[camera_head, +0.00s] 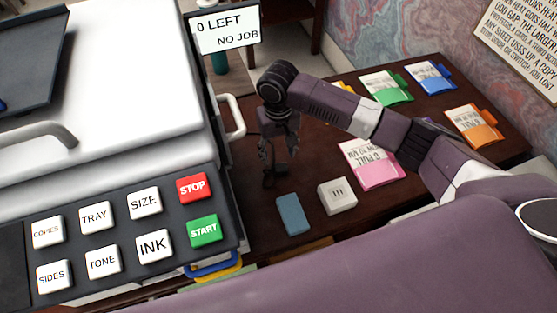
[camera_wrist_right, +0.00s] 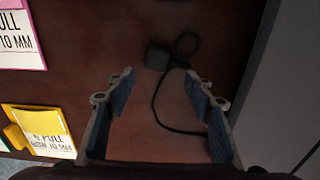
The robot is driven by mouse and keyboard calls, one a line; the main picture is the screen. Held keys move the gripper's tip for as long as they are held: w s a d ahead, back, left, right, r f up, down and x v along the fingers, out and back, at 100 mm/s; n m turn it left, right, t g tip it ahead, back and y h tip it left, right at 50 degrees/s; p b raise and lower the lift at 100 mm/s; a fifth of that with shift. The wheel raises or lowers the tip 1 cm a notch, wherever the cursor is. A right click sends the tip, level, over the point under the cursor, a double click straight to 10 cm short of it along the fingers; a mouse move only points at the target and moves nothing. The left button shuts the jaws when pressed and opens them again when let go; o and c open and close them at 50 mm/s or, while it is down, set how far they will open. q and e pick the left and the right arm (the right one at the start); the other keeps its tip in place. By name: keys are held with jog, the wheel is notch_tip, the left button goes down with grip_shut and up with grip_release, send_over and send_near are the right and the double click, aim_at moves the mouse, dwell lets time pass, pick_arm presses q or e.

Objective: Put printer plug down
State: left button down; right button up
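The printer plug (camera_wrist_right: 157,57) is a small dark block with a dark cord. In the right wrist view it lies on the brown desk, past my fingertips, and its cord loops right and runs back between the fingers. My right gripper (camera_wrist_right: 160,82) is open with nothing between its blue finger pads except the cord passing below. In the head view the right gripper (camera_head: 279,155) points down over the desk beside the printer. A small dark shape by its fingertips there is hard to tell apart from the fingers.
The white printer (camera_head: 110,100) with its button panel stands left, its handle (camera_head: 233,116) jutting toward my right gripper. A white slotted block (camera_head: 337,195) and a blue block (camera_head: 292,214) lie nearer. A pink folder (camera_head: 370,165) and several other folders lie right on the desk (camera_head: 320,150).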

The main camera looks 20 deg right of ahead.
aim_at(278, 165)
notch_tip(278, 165, up, 8)
jog(key=shift+r+b, duration=0.2)
jog(key=shift+b, duration=0.1)
jog(key=shift+f, duration=0.1)
dwell(0.4)
